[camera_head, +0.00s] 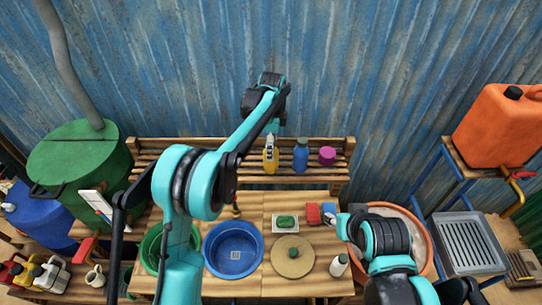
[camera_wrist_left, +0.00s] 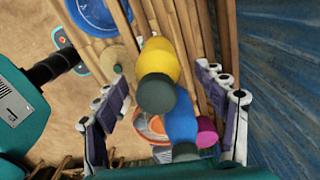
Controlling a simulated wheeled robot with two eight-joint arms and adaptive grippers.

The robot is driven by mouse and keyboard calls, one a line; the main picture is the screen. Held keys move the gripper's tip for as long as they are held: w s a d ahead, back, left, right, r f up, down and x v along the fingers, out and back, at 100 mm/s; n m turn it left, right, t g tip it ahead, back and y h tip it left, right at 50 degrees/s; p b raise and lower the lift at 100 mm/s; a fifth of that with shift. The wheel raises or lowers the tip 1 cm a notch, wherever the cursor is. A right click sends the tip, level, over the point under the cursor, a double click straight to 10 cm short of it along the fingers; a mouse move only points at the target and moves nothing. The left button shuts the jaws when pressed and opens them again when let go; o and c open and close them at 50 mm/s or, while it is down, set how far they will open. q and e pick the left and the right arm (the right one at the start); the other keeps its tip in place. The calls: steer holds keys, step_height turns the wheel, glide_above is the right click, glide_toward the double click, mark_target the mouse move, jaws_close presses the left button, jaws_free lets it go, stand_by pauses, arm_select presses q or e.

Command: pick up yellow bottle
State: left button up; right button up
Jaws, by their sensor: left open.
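The yellow bottle (camera_head: 270,161) stands upright on the slatted shelf at the back of the bench, left of a blue bottle (camera_head: 301,157). My left gripper (camera_head: 271,139) is over the yellow bottle and hides its top in the head view. In the left wrist view the yellow bottle (camera_wrist_left: 160,57), with a dark cap, lies between the spread fingers of my left gripper (camera_wrist_left: 166,88), with visible space on both sides. The left gripper is open and empty. My right gripper (camera_head: 334,217) is small and partly hidden by its arm, low over the bench's right side.
A magenta container (camera_head: 327,156) stands right of the blue bottle, close by. A blue corrugated wall (camera_head: 380,70) rises behind the shelf. The bench below holds a blue basin (camera_head: 259,262), a green soap dish (camera_head: 287,222) and a round wooden lid (camera_head: 292,268).

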arm_select(q)
steer(key=shift+s+f+p, duration=0.1)
steer(key=shift+f+p, duration=0.25)
steer(key=shift+f, duration=1.95)
steer(key=shift+c, duration=0.4)
steer(key=c, duration=1.4)
steer(key=shift+r, duration=0.1)
steer(key=shift+c, duration=0.2)
